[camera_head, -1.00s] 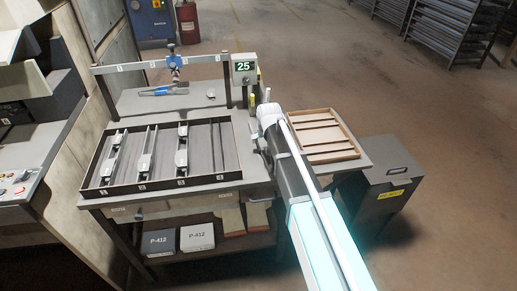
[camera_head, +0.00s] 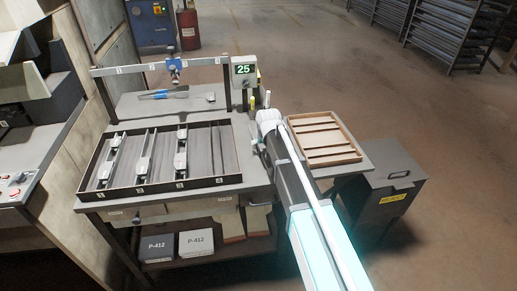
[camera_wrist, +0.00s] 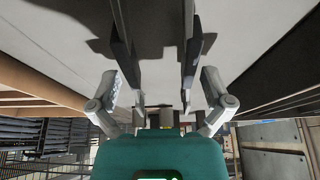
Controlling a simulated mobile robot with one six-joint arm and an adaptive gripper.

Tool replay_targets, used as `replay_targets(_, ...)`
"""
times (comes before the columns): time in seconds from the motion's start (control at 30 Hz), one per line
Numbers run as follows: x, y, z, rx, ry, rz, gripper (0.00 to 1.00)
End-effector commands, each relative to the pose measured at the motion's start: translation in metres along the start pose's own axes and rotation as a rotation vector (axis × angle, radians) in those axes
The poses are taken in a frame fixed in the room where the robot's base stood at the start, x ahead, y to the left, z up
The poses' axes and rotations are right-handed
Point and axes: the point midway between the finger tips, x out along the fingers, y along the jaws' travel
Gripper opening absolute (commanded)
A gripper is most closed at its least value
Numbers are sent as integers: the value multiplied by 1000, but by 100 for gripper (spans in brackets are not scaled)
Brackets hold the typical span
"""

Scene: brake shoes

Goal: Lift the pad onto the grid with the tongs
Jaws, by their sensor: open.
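Blue-handled tongs (camera_head: 163,94) lie on the grey back part of the bench in the head view. A small grey piece (camera_head: 210,97) lies to their right; it may be the pad, but it is too small to be sure. A wooden tray with slats (camera_head: 322,154) sits at the bench's right, and a dark-walled tray (camera_head: 160,188) with numbered sections sits at the front left. I cannot tell which is the grid. My gripper (camera_wrist: 155,45) is open in the wrist view, its fingers apart over a pale surface.
A frame (camera_head: 155,67) with numbered marks and a blue clamp (camera_head: 175,65) spans the bench's back. A post display (camera_head: 244,70) reads 25. A dark bin (camera_head: 385,190) stands at the right.

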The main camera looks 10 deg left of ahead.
Motion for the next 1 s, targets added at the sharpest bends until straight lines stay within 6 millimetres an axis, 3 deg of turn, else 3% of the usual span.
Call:
replay_targets(0.07,0,0,0,0,0,0,83)
replay_targets(0.5,0,0,0,0,-2,0,2)
replay_targets(1.0,0,0,1,0,-4,0,0)
